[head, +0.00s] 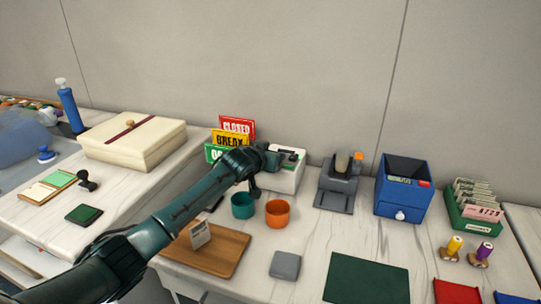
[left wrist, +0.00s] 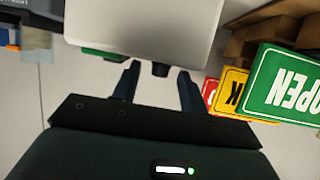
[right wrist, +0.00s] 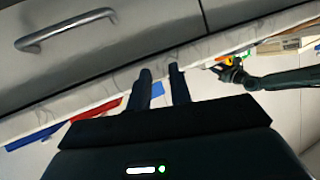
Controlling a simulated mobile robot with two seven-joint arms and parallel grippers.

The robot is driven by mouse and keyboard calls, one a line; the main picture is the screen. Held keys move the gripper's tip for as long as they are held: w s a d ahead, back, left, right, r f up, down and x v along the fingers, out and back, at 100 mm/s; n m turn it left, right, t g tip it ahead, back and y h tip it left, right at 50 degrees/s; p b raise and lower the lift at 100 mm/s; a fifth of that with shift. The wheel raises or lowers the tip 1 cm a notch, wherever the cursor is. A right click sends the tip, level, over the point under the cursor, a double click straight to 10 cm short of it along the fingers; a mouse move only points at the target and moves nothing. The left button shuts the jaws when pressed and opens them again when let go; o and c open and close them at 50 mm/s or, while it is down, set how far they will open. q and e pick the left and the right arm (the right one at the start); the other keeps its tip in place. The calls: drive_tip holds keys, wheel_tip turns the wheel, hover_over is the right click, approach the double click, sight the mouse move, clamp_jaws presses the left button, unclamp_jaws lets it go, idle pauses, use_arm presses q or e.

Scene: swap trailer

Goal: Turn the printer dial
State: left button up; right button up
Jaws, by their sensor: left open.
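The printer is a white box (head: 287,174) near the wall, partly hidden behind my left gripper in the head view. In the left wrist view its pale face (left wrist: 140,22) fills the top. A small dark knob, apparently the dial (left wrist: 160,70), sticks out from its edge. My left gripper (left wrist: 158,84) is open, with its fingers on either side of the dial; I cannot tell whether they touch it. In the head view the left gripper (head: 262,172) is at the printer's left front. My right gripper (right wrist: 160,75) is open and empty, below the table edge, only in the right wrist view.
CLOSED, BREAK and OPEN signs (head: 232,138) stand close left of the left gripper. Teal (head: 243,206) and orange (head: 278,213) cups stand in front. A grey device (head: 338,185) and a blue box (head: 402,200) stand right. A drawer handle (right wrist: 65,30) is near the right gripper.

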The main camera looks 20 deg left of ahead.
use_arm(q)
clamp_jaws()
idle(0.3)
